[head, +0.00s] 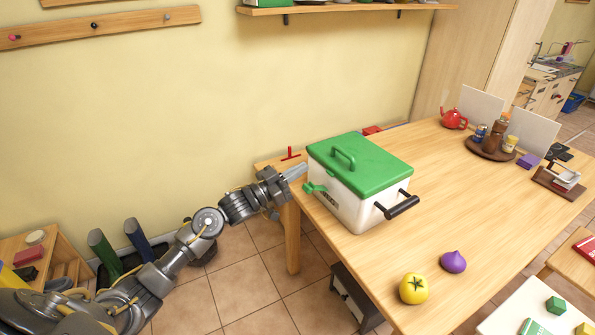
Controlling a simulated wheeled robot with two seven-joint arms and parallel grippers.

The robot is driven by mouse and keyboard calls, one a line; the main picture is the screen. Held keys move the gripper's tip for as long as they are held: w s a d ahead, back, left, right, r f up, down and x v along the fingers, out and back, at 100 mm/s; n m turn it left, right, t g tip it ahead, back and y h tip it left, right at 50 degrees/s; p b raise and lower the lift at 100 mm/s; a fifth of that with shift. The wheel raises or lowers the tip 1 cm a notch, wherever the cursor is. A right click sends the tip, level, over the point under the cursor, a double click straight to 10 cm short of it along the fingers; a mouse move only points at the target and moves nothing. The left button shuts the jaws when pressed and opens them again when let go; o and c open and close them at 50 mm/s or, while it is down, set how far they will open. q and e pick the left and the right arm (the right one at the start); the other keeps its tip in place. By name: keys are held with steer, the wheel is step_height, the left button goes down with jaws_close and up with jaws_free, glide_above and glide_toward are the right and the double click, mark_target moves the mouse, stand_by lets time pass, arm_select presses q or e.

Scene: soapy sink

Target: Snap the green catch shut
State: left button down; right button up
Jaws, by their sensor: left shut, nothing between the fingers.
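A white box (345,207) with a green lid (375,168) stands on the wooden table (450,215) near its left corner. The lid lies on the box, with a green handle on top. The green catch (314,188) is on the box's left side, just below the lid's edge, and sticks outward. My left gripper (301,169) is shut and empty, beside the box's left end and slightly above and behind the catch. A small gap seems to lie between fingertips and catch, but contact is hard to judge. My right gripper is out of view.
A black side handle (402,205) juts from the box's right side. A yellow tomato (413,288) and a purple onion-like thing (453,262) lie near the front. A red T-shaped thing (290,154) stands behind my gripper. The table's middle is clear.

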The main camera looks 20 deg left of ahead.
arm_select(q)
steer(key=s+a+f+b, duration=0.2)
steer(key=s+a+f, duration=0.2)
steer(key=s+f, duration=0.2)
steer(key=shift+s+a, duration=0.35)
